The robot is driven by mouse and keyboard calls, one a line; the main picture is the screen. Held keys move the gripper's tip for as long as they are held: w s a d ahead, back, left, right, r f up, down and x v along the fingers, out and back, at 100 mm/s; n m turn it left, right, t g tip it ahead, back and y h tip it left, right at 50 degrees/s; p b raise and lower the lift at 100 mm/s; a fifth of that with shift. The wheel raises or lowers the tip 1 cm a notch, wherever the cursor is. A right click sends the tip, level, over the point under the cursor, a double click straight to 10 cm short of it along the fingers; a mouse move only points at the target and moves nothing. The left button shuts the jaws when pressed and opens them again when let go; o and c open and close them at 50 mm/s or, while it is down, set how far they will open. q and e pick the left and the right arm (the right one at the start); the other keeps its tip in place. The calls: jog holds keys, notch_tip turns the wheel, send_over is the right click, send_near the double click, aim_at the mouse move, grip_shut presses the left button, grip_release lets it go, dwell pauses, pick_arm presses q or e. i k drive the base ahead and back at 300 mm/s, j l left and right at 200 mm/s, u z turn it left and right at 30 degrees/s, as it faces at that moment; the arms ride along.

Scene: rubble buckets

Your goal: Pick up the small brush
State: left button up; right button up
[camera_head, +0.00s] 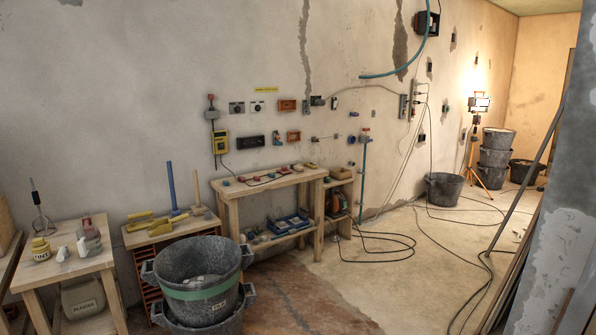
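A tool with an upright light wooden handle (197,193) stands at the back right of a small wooden stand (140,238); it may be the small brush, but its head is too small to tell. A taller blue-handled tool (172,188) stands just left of it. Yellow-handled floats or trowels (160,226) lie in front of them on the same top. No other clear brush shows. Neither of my grippers is in view.
Stacked black buckets with a green band (200,291) stand before the stand. A table with a whisk and bottles (70,264) is at left; a workbench (270,182) is along the wall. Cables (385,240) cross the open floor. A grey pillar (555,180) borders the right.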

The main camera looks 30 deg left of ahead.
aim_at(297, 168)
jog(key=u, duration=0.5)
jog(key=i, duration=2.05)
